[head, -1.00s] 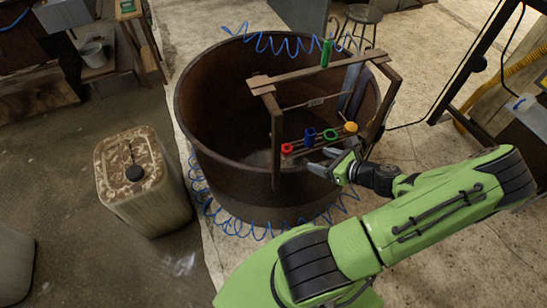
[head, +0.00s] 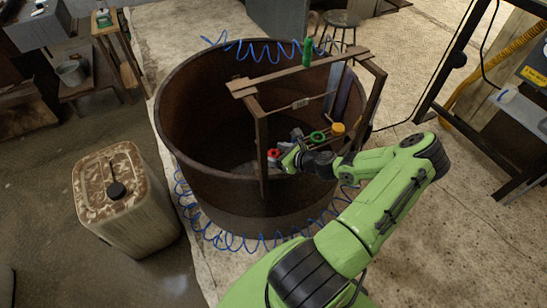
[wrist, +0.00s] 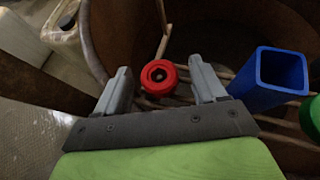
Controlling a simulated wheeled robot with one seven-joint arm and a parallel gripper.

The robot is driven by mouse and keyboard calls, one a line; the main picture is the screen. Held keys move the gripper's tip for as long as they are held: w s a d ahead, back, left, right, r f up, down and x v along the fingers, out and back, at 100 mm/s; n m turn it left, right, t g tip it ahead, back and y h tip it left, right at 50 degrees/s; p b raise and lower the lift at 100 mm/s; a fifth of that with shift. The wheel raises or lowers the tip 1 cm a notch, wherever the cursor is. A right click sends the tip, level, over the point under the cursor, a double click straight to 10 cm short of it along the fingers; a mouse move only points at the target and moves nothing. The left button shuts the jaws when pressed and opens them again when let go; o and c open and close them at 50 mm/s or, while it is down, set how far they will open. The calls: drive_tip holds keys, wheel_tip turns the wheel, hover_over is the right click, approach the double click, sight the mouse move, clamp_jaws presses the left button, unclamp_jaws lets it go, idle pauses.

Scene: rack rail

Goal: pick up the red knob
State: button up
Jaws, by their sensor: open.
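The red knob (head: 273,154) sits at the left end of the rail on the wooden rack. In the wrist view the red knob (wrist: 159,77) is a round ring with a dark centre, lying between the two fingertips and a little beyond them. My gripper (wrist: 160,80) is open, with one grey finger on each side of the knob and gaps on both sides. In the head view my gripper (head: 287,158) is right beside the knob. Whether the fingers reach around the knob in depth I cannot tell.
A blue square piece (wrist: 270,78) stands close to the right finger. A green ring (head: 318,137) and a yellow knob (head: 338,129) sit farther right. The rack's wooden post (head: 262,160) is just left of the knob. The rusty tub (head: 190,150) surrounds the rack.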

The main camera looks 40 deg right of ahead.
drive_tip(key=shift+r, duration=0.1)
drive_tip(key=shift+c, duration=0.3)
drive_tip(key=c, duration=1)
